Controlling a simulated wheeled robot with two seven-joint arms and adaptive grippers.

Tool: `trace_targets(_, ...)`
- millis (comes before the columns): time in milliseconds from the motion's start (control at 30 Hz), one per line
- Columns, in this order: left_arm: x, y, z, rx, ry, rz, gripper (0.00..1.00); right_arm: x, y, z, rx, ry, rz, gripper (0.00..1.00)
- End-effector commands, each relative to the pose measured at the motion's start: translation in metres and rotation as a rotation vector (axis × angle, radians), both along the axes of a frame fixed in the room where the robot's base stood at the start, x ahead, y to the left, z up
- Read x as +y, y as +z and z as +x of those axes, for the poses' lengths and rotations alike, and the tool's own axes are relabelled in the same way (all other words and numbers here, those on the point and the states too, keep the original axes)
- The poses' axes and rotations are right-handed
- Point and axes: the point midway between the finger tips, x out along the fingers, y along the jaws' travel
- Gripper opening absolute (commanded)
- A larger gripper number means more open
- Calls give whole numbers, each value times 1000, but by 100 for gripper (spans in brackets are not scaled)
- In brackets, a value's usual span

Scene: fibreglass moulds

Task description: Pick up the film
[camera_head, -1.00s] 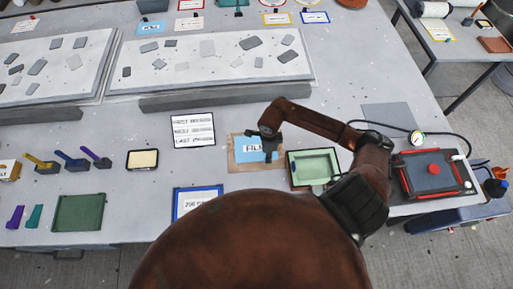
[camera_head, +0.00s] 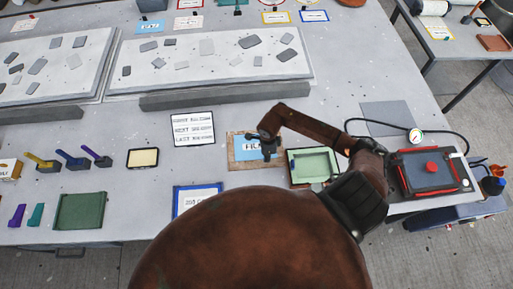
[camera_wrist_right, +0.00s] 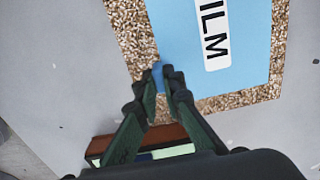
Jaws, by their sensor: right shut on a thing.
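The film (camera_head: 248,143) is a light blue sheet with a white label reading FILM. It lies on a brown speckled backing (camera_head: 240,164) on the table, and in the right wrist view the film (camera_wrist_right: 246,60) fills much of the upper right. My right gripper (camera_head: 268,156) points down at the film's near right part and covers some of it. In the right wrist view my right gripper (camera_wrist_right: 164,82) has its fingertips close together at the film's edge, with a small blue piece between them. My left gripper is not in view.
A green-lined tray (camera_head: 314,165) stands right of the film. A blue-framed card (camera_head: 186,200) lies in front, and a white text card (camera_head: 193,129) behind left. A black-and-red device (camera_head: 432,172) with a gauge and hose is at right.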

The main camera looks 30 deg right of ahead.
Motion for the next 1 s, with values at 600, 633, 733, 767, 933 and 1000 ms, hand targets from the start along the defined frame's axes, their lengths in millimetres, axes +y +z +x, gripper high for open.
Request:
trace_targets(600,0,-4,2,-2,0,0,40,0,34,1,-3,3,-1,0)
trace_targets(633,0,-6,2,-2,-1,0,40,6,38,-1,-4,7,0,0)
trace_targets(733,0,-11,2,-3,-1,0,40,24,59,-7,-6,9,0,0)
trace_targets(767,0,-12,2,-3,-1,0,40,29,67,-9,-7,10,0,0)
trace_targets(933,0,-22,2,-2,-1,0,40,66,97,-23,-4,10,3,0)
trace_targets(1000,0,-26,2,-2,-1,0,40,82,104,-29,-3,8,2,0)
